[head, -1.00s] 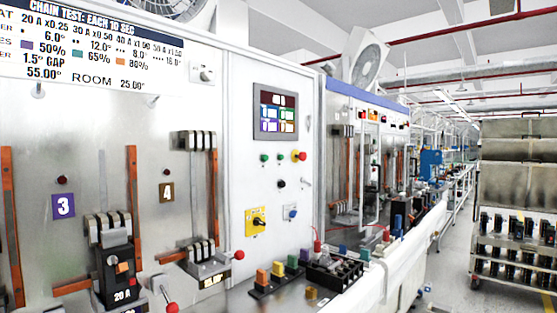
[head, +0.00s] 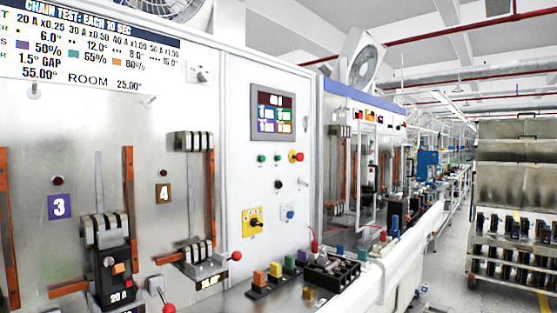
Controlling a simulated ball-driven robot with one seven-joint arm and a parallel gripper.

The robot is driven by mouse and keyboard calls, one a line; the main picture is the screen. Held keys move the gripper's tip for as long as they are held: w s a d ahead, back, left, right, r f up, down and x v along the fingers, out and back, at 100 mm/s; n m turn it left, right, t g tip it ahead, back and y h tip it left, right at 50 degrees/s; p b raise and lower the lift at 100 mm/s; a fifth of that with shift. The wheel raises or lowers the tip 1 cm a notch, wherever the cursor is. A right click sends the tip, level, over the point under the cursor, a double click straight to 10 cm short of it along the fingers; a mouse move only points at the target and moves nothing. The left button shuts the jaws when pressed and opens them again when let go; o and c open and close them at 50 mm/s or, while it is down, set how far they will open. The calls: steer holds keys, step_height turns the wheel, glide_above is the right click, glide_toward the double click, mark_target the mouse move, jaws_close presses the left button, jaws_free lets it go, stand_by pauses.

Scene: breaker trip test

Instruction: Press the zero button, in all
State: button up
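A grey upright panel holds a small dark display (head: 272,113) with coloured fields. Lower down are a yellow plate with a black rotary switch (head: 253,222) and a blue control on a pale plate (head: 289,213). No label reading zero is legible, so I cannot tell which control is the zero button. My gripper is not in view.
A black breaker (head: 113,262) stands in bay 3 at left. Coloured blocks (head: 275,272) and a black tray (head: 332,271) lie on the bench before the panel. A shelf cart (head: 516,200) stands at right. The aisle floor (head: 448,265) is partly clear.

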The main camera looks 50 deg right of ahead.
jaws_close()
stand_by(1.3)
